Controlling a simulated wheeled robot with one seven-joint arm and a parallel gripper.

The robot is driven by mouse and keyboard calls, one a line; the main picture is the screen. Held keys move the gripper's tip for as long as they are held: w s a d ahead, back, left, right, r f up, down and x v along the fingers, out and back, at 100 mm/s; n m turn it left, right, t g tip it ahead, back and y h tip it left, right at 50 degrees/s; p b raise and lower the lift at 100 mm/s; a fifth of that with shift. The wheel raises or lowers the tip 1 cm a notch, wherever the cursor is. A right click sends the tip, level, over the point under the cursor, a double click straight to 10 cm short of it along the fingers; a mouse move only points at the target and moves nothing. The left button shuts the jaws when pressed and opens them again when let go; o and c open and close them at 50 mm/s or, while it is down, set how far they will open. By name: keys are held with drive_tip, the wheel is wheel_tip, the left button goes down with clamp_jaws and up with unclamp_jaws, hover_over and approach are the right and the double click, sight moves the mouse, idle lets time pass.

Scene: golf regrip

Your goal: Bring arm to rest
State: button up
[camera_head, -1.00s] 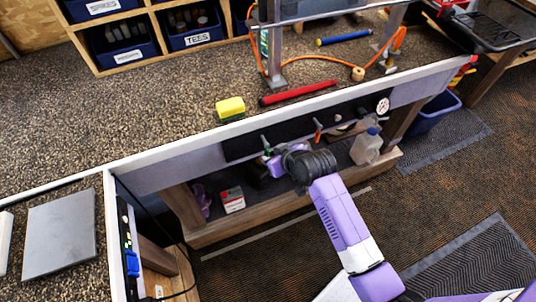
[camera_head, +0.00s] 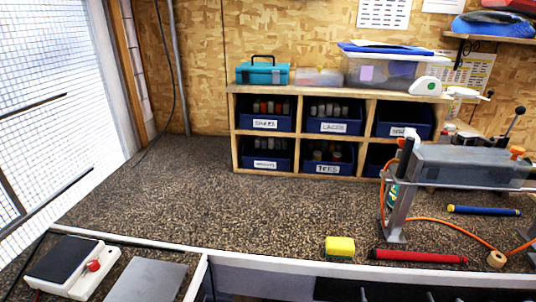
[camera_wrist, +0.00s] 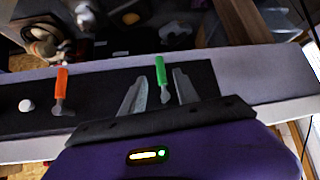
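My gripper (camera_wrist: 161,78) shows at the bottom middle of the wrist view. Its two grey fingers stand apart, open, on either side of a green-handled tool (camera_wrist: 160,70) that lies along a black strip (camera_wrist: 100,92). A gap shows between each finger and the tool, so nothing is held, though the depth between them is hard to judge. My arm and gripper do not show in the head view now.
An orange-handled tool (camera_wrist: 62,80) and a white round knob (camera_wrist: 26,105) are on the strip, left of my gripper. The bench top carries a yellow sponge (camera_head: 340,245), a red grip (camera_head: 418,256) and a blue grip (camera_head: 484,210). The bench's left middle is clear.

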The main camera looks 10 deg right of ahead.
drive_tip(key=s+a+r+n+t, duration=0.15)
drive_tip(key=s+a+r, duration=0.3)
drive_tip(key=s, duration=0.75)
drive_tip(key=s+a+r+m+t, duration=0.1)
drive_tip(key=s+a+r+t, duration=0.2)
drive_tip(key=s+a, duration=0.55)
drive_tip(key=s+r+t+y, duration=0.1)
drive_tip(key=s+r, duration=0.8)
drive_tip(key=shift+s+r+n, duration=0.15)
drive_tip(key=shift+r+n, duration=0.15)
drive_tip(key=shift+n, duration=0.05)
